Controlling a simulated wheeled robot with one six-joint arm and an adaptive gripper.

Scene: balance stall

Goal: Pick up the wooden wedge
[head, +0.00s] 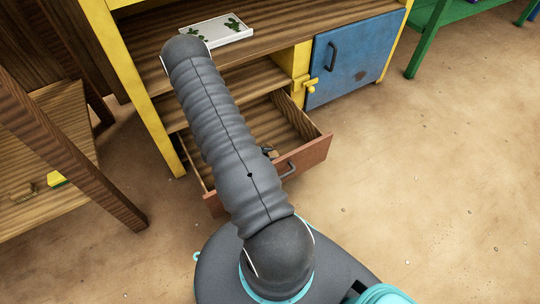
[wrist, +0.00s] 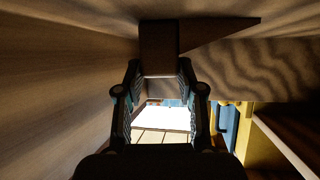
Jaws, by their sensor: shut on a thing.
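The wooden wedge (wrist: 159,38) is brown and sits at the top middle of the wrist view, its thin tapered end pointing right. My gripper (wrist: 160,70) is shut on its block-like thick part, with one dark finger on either side. In the head view my arm hides most of the gripper and the wedge. A small dark and tan bit (head: 268,152) shows beside the arm over the open drawer, too small to identify surely. I cannot tell whether the wedge touches the wood around it.
The open drawer (head: 307,152) has a reddish front with a dark handle. A blue door (head: 352,62) with a yellow latch (head: 311,86) is right of it. A white tray with green marks (head: 216,31) lies on the bench top. A wooden table (head: 35,150) stands left. The floor right is clear.

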